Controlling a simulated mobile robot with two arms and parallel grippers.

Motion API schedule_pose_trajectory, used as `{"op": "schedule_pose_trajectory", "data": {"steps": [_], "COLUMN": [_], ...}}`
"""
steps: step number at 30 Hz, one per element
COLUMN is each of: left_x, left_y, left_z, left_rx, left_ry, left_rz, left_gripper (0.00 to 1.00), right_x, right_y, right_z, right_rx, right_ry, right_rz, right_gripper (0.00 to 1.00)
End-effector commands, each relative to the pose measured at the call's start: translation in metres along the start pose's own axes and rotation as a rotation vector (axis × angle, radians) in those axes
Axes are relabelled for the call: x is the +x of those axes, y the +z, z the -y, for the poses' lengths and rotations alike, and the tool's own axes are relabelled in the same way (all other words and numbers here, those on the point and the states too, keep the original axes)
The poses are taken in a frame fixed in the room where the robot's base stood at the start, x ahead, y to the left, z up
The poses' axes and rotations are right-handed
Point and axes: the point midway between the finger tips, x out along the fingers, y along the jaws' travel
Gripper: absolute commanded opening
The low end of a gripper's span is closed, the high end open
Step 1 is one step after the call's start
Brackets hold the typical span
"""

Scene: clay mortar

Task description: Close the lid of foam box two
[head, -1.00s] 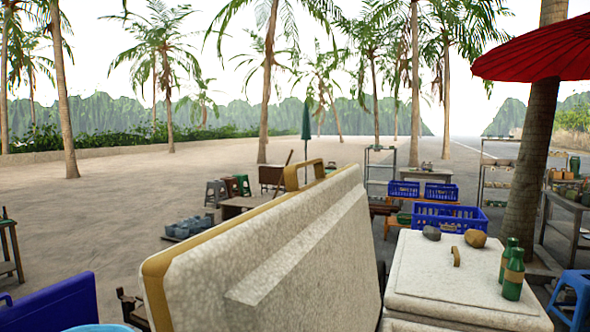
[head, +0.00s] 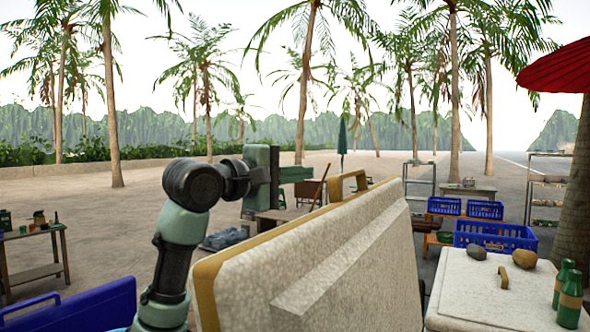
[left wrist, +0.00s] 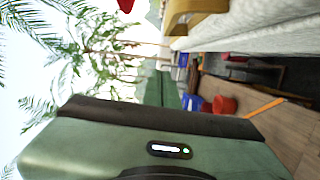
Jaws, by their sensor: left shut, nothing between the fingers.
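A raised foam box lid (head: 330,265), speckled cream with a yellow rim and a yellow handle, stands tilted up in the middle foreground of the head view. The box under it is out of sight. My left gripper (head: 303,174) is shut and empty, at the far left side of the lid, just above its top edge and pointing right. In the left wrist view its closed green fingers (left wrist: 160,88) point up the picture, and the lid's pale face (left wrist: 255,28) and yellow rim lie to their upper right, apart from them. My right gripper is not in view.
A second foam box (head: 490,290) at the right is closed, with stones and two green bottles (head: 569,295) on it. Blue crates (head: 495,235) stand behind.

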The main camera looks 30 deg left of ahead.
Motion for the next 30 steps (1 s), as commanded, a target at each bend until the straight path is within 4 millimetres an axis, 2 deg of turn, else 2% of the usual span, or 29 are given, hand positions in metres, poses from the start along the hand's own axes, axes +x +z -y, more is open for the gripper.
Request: {"op": "schedule_pose_trajectory", "data": {"steps": [1,7,12,15,30], "left_x": [0.013,0.055,0.059,0.061,0.062], "left_y": [0.0,0.0,0.026,0.034,0.04], "left_z": [-0.004,-0.003,-0.002,-0.001,0.0], "left_rx": [-0.002,-0.001,0.004,0.002,0.004], "left_ry": [-0.004,-0.003,0.0,-0.001,-0.001], "left_rz": [0.002,0.001,0.002,0.001,0.0], "left_gripper": [0.0,0.0,0.0,0.0,0.0], "right_x": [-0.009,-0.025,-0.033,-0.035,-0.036], "right_y": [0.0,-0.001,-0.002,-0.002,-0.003], "right_z": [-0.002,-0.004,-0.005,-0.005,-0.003], "right_rx": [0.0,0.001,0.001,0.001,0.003], "right_ry": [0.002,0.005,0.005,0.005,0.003], "right_rz": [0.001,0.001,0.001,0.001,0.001], "right_gripper": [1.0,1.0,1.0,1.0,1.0]}}
